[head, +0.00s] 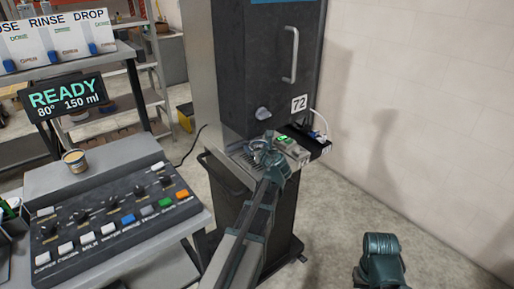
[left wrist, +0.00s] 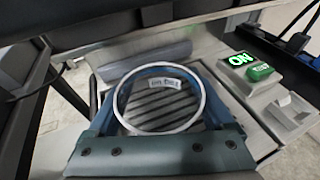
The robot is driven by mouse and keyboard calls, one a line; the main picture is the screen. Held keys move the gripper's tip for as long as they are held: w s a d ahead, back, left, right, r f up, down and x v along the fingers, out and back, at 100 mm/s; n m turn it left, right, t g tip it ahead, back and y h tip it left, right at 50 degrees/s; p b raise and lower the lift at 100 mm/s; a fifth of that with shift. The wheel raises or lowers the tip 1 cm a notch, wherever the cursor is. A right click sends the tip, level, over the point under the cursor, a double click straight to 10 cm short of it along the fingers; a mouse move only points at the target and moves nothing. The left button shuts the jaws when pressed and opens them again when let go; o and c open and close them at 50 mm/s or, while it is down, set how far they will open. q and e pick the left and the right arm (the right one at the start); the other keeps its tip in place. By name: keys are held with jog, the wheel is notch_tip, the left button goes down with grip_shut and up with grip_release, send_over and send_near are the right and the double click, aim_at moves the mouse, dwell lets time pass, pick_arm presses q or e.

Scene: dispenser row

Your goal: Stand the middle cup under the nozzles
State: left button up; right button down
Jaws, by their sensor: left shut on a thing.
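The cup (left wrist: 195,125) is clear, with a pale round rim and a small printed label. My left gripper (head: 262,152) is shut around it, with a blue finger on each side in the left wrist view. The cup is over the slatted drip tray (head: 243,160) at the foot of the tall dark dispenser (head: 268,70); I cannot tell whether it touches the slats. A small silver spout-like part (head: 263,113) sticks out of the dispenser front above the gripper. Nozzles are not clearly visible.
A lit green ON switch box (left wrist: 245,62) stands right of the tray, beside a black strip with plugs (head: 318,140). A button console (head: 110,215), a READY display (head: 62,97) and a small tin (head: 75,161) are at left. Open floor lies at right.

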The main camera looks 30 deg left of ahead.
pick_arm(q)
jog(key=shift+f+b, duration=0.55)
jog(key=shift+f, duration=0.05)
jog(key=o, duration=1.1)
jog(key=p+v, duration=0.3)
jog(key=v, duration=0.9)
jog(key=shift+d+r+p, duration=0.1)
jog(key=shift+r+p, duration=0.05)
jog(key=shift+p, duration=0.2)
jog(key=shift+v, duration=0.8)
